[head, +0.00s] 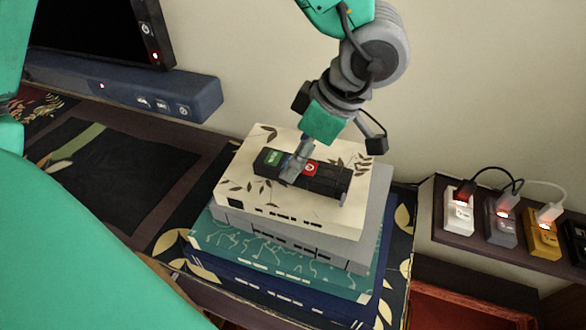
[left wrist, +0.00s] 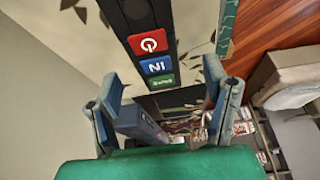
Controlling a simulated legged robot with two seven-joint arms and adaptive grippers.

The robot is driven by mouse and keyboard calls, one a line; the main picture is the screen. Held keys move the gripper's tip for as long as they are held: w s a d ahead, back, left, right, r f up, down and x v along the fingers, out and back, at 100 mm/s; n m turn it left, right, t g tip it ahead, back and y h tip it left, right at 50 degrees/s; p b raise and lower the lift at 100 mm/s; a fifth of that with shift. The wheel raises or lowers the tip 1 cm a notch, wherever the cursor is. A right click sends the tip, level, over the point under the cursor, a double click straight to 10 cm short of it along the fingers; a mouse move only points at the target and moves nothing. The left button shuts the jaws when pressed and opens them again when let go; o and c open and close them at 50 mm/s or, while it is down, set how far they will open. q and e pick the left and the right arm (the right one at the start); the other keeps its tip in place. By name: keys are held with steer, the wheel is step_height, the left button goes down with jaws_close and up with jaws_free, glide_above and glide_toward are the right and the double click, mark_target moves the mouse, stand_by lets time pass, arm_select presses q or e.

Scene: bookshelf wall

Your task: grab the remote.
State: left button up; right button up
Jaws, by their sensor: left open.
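The remote (head: 327,182) is dark, with red and green buttons showing, and lies flat on the top book of a stack. In the left wrist view the remote (left wrist: 134,20) comes down from the top edge, with red, blue and green buttons. My left gripper (head: 293,172) is over the remote in the head view and hides its middle. In the left wrist view the left gripper (left wrist: 163,86) is open, with one finger on each side of the remote's line and gaps beside it. Whether the fingertips touch it, I cannot tell. My right gripper is not seen.
The stack has a cream top book (head: 300,214), grey ones, a teal book (head: 285,258) and a blue one. A blue soundbar (head: 180,100) and a screen (head: 95,30) are at the left. Chargers with cables, one white (head: 459,213), stand on a ledge at the right.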

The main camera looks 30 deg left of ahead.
arm_select(q)
steer(key=x, duration=0.2)
steer(key=b+x, duration=0.1)
steer(key=x, duration=0.1)
steer(key=shift+w+d, duration=0.2)
steer(key=shift+w, duration=0.1)
steer(key=shift+f, duration=0.3)
steer(key=shift+d, duration=0.1)
steer(key=shift+a, duration=0.35)
steer(key=c, duration=1.3)
steer(key=shift+c, duration=0.2)
